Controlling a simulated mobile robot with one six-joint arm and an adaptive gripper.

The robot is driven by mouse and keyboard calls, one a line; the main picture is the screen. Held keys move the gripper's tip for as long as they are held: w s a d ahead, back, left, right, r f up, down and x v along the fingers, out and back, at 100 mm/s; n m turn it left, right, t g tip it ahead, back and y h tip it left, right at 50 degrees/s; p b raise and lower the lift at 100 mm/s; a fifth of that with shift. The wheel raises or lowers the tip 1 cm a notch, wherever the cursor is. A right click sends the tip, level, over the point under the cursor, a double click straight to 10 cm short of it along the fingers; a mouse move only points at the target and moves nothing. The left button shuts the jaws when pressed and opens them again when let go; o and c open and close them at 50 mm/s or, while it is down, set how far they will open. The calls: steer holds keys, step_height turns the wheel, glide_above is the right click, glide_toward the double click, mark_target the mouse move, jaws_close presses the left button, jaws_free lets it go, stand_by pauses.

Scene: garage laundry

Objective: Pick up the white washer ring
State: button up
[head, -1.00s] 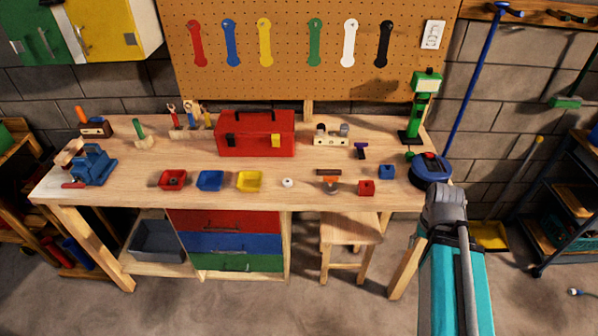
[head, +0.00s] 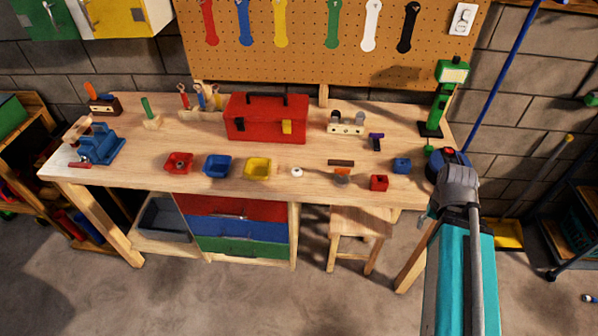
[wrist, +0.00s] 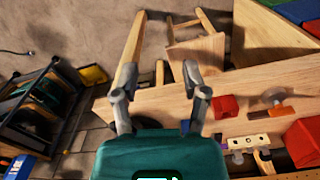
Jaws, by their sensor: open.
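The white washer ring (head: 297,172) lies flat on the wooden workbench (head: 330,186), just right of a yellow bin (head: 257,168). I cannot make the ring out in the wrist view. My gripper (wrist: 158,92) is open and empty in the wrist view, its two fingers apart near the bench's right end. In the head view my arm comes up at the lower right, well to the right of the ring; the fingers are not clearly seen there.
Right of the ring are an orange-and-grey tool (head: 342,175), a red cube (head: 379,183) and a blue cube (head: 401,165). A red toolbox (head: 265,118) stands behind. A stool (head: 359,223) stands under the bench front. The bench around the ring is fairly clear.

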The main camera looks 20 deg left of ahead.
steer(key=o, duration=0.4)
steer(key=shift+w+a+f, duration=0.1)
steer(key=shift+c, duration=0.2)
steer(key=w+a+f+n+t+h+b, duration=0.2)
steer(key=w+a+n+b, duration=0.15)
steer(key=a+n, duration=0.3)
steer(key=w+a+f+n+t+h+b, duration=0.1)
steer(key=w+a+f+n+t+b, duration=0.1)
steer(key=a+n+b, duration=0.45)
steer(key=w+a+f+n+t+h+b, duration=0.1)
steer(key=w+a+f+n+h, duration=0.2)
steer(key=a, duration=0.6)
steer(key=s+a+n+t+y+b, duration=0.1)
steer(key=s+a+n+t+b, duration=0.1)
steer(key=a+n, duration=0.6)
steer(key=s+a+n+t+y+b, duration=0.1)
steer(key=a+n+t+b, duration=0.4)
steer(key=a, duration=1.3)
steer(key=s+n+t, duration=0.1)
steer(key=n, duration=0.2)
steer(key=shift+s+r+n, duration=0.3)
steer(key=shift+r+n, duration=0.05)
steer(key=shift+n, duration=0.05)
steer(key=shift+w+f, duration=0.1)
steer(key=shift+w, duration=0.05)
